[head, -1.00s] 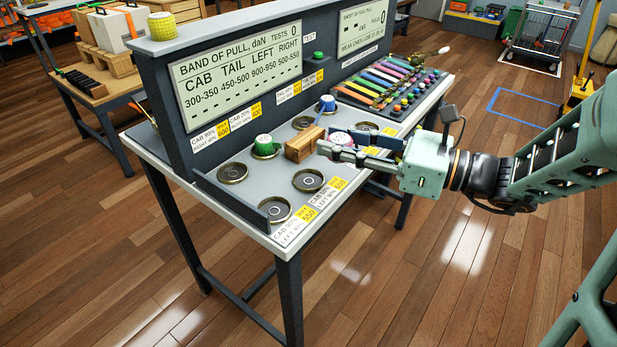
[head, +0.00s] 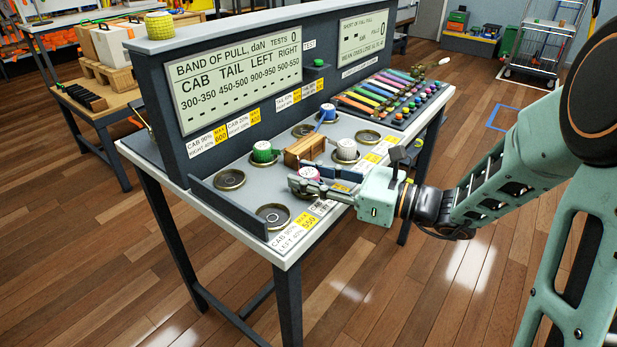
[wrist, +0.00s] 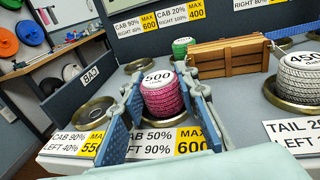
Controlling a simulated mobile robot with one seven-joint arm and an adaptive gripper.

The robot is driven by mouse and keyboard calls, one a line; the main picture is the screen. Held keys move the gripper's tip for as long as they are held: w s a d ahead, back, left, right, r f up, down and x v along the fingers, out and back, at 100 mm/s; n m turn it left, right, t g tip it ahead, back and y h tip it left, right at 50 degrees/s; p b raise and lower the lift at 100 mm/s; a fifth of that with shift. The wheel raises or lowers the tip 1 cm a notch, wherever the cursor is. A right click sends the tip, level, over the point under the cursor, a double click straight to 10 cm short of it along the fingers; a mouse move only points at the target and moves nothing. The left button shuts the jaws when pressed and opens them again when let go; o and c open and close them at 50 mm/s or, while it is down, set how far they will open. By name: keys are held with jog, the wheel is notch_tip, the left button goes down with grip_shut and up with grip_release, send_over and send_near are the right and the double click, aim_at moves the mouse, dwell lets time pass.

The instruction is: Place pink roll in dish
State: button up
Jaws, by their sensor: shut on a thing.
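The pink roll (head: 308,173), with a white top marked 500, is upright between the fingers of my gripper (head: 309,183). In the wrist view the pink roll (wrist: 161,95) stands between the two blue finger pads, and my gripper (wrist: 162,108) is shut on it. The roll is at the place of the dish behind the "CAB 50%, LEFT 90%" label (wrist: 160,143). The fingers and roll hide most of that dish, so I cannot tell whether the roll touches its floor.
Empty dishes stand at the front left (head: 273,215) and behind it (head: 230,180). A green roll (head: 263,153), a wooden block (head: 304,151), a white-grey 450 roll (head: 346,150) and a blue roll (head: 327,113) are close by. The dark upright panel (head: 235,95) bounds the back.

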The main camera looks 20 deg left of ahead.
jog(key=shift+f, duration=0.15)
jog(key=o, duration=1.1)
jog(key=shift+o, duration=0.2)
jog(key=shift+d+r, duration=0.15)
jog(key=shift+r, duration=0.1)
jog(key=p+v, duration=0.2)
jog(key=v, duration=0.9)
jog(key=shift+d+p, duration=0.3)
jog(key=shift+d, duration=0.1)
